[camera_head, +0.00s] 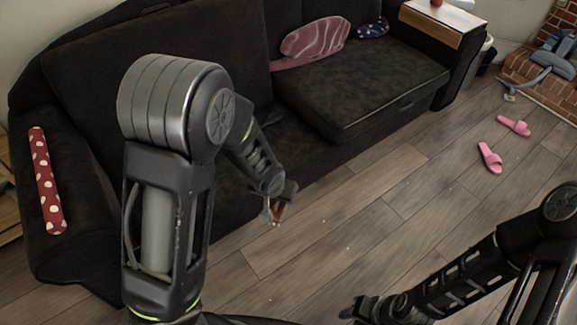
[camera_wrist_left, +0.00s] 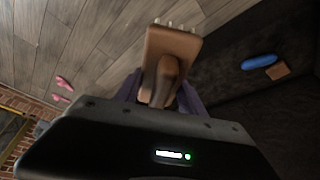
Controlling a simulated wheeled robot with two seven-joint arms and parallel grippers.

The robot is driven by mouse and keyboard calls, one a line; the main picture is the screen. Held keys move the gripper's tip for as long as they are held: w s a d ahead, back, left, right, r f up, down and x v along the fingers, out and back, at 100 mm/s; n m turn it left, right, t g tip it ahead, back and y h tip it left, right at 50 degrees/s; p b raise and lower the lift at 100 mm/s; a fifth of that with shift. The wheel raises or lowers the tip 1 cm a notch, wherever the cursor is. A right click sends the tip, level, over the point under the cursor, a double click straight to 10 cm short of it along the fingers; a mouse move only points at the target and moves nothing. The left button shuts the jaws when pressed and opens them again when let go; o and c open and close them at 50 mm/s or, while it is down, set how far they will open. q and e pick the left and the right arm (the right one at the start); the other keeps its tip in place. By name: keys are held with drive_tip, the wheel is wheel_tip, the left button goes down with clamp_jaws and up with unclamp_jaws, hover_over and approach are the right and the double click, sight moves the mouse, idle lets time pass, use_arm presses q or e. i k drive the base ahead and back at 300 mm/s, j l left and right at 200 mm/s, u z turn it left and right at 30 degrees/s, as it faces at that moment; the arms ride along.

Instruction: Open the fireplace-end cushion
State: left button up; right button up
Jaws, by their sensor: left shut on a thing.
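The dark sofa's seat cushion nearest the brick fireplace (camera_head: 365,75) is at the right end of the sofa in the head view. It lies flat and looks closed, with a small tab or handle on its front edge. My left gripper (camera_head: 276,208) hangs in front of the sofa, left of that cushion and apart from it. It is shut on a brown, brush-like thing with short pale prongs, which fills the middle of the left wrist view (camera_wrist_left: 172,45). My right gripper (camera_head: 356,309) is low at the bottom edge, over the floor; its fingers are not clear.
Pink slippers (camera_head: 489,158) lie on the wooden floor. A pink patterned pillow (camera_head: 315,42) rests on the sofa, and a blue dotted one (camera_head: 373,28) is beside it. A wooden tray (camera_head: 433,23) covers the right armrest. Floor in front of the sofa is mostly free.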

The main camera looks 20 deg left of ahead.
sight(344, 93)
drive_tip(key=i+l+u, duration=0.1)
drive_tip(key=u, duration=0.25)
drive_tip(key=i+l+u, duration=0.15)
drive_tip(key=u, duration=0.25)
drive_tip(key=i+l+u, duration=0.1)
drive_tip(key=i+l, duration=0.3)
drive_tip(key=l, duration=0.25)
drive_tip(key=i+l+u, duration=0.25)
drive_tip(key=i+l, duration=0.15)
drive_tip(key=l, duration=0.25)
drive_tip(key=i+l, duration=0.15)
drive_tip(key=l, duration=0.2)
drive_tip(key=i+l+u, duration=0.15)
drive_tip(key=l, duration=0.2)
drive_tip(key=i+l, duration=0.15)
drive_tip(key=l, duration=0.15)
drive_tip(key=i+l, duration=0.1)
drive_tip(key=l, duration=0.2)
drive_tip(key=i, duration=0.5)
